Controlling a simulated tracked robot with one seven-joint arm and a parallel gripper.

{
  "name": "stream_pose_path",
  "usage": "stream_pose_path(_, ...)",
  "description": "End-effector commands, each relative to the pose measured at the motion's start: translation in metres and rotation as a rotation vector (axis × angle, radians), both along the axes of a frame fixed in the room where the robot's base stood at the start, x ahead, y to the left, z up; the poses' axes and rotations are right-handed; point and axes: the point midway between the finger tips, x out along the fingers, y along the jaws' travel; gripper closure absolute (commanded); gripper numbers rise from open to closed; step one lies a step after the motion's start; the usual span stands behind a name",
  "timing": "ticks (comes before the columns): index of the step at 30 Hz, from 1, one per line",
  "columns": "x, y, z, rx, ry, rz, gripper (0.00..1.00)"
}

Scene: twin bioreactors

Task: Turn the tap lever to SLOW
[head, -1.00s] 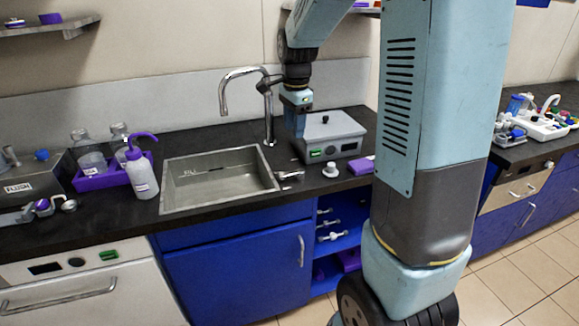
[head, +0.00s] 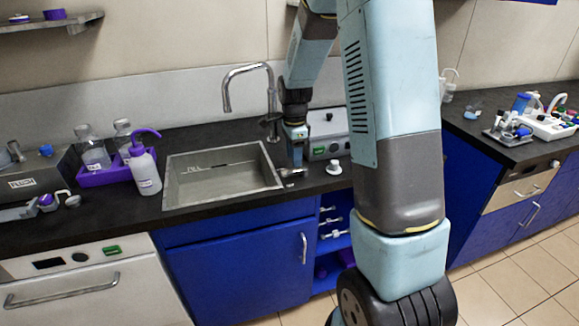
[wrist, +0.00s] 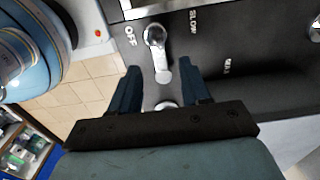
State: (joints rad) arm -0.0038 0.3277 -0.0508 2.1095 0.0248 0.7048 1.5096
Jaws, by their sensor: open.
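The tap lever (wrist: 155,50) is a silver bar with a rounded knob end on the dark counter. In the wrist view its knob end lies next to the white OFF mark (wrist: 130,37). The SLOW mark (wrist: 193,22) is up and to the right of it; a third, blurred mark lies further right. My gripper (wrist: 160,75) is open, its two fingers on either side of the lever's lower part, with no clear contact. In the head view my gripper (head: 297,158) is low over the lever (head: 291,173), right of the sink.
The steel sink (head: 185,203) is left of the lever, with the curved tap (head: 270,95) behind. A white knobbed piece (head: 333,168) and a grey box (head: 328,130) stand close on the right. A wash bottle (head: 145,172) is left of the sink.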

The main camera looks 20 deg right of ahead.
Motion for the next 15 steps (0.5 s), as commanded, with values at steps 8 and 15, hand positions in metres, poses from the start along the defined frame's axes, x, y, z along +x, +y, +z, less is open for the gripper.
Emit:
stream_pose_path(8,-0.001,0.0,-0.035,0.001,0.002,0.0,0.53)
stream_pose_path(15,0.0,0.0,-0.043,0.0,0.0,0.0,0.53)
